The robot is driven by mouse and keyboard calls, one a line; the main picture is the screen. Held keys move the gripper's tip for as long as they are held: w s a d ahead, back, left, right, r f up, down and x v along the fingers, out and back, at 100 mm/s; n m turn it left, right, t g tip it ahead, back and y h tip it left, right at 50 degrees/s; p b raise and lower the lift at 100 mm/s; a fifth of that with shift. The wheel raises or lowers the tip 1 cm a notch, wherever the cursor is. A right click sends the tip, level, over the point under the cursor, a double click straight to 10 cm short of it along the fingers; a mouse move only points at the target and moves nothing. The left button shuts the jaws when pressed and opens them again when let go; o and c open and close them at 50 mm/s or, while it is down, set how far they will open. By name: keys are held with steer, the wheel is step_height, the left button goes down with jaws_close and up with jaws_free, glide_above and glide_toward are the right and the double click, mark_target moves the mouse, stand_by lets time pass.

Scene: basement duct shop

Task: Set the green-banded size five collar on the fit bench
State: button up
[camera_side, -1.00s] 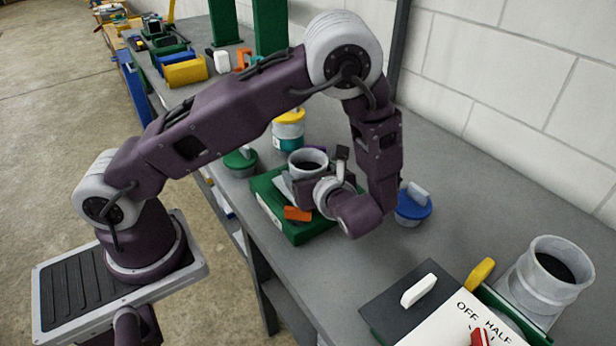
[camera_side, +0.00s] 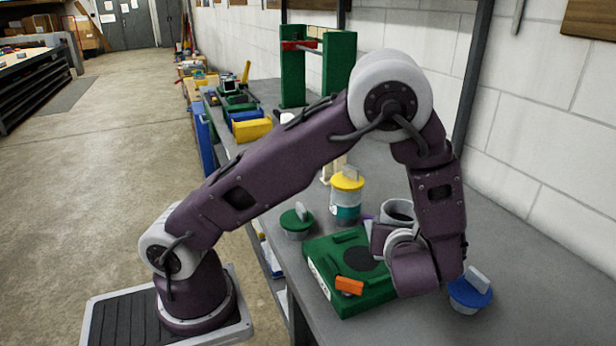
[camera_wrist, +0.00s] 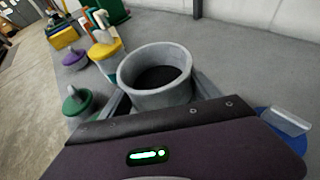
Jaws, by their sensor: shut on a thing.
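My gripper (camera_side: 390,232) is shut on a plain grey, open-topped collar (camera_side: 398,218), held upright. In the wrist view the collar (camera_wrist: 155,96) sits between the fingers, its dark inside showing; I see no green band on it. In the side view the collar appears at the far right edge of a green block (camera_side: 325,292) with a dark round spot on top and an orange piece at its front. My wrist hides part of the block's right side. I cannot tell whether this block is the fit bench, or how high the collar is above the table.
A green-lidded pot (camera_side: 296,226) stands left of the block, a yellow-lidded jar (camera_side: 346,202) behind it, and a blue-lidded pot (camera_side: 470,292) to its right. A purple-lidded pot (camera_wrist: 73,57) shows in the wrist view. Grey table (camera_side: 540,270) at the right is bare.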

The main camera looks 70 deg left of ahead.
steer(key=w+a+r+m+t, duration=0.1)
steer(key=w+a+r, duration=0.2)
steer(key=w+a, duration=0.5)
steer(key=w+a+r, duration=0.3)
steer(key=w+a, duration=0.3)
steer(key=a, duration=0.3)
steer(key=s+a+r, duration=0.1)
steer(key=a+r, duration=0.1)
steer(key=a, duration=2)
steer(key=s+a+f+n+g+y, duration=0.1)
steer(key=s+a+n+g, duration=0.1)
steer(key=s+a, duration=0.8)
steer(key=s+a+f+n+g+y, duration=0.15)
steer(key=s+a, duration=0.45)
steer(key=a, duration=0.8)
steer(key=s+a+f+n+g, duration=0.2)
steer(key=s+a+f, duration=0.3)
steer(key=s+a, duration=0.25)
steer(key=f, duration=0.9)
steer(key=shift+s+d+f, duration=0.2)
steer(key=shift+s+f, duration=0.1)
steer(key=shift+f, duration=0.05)
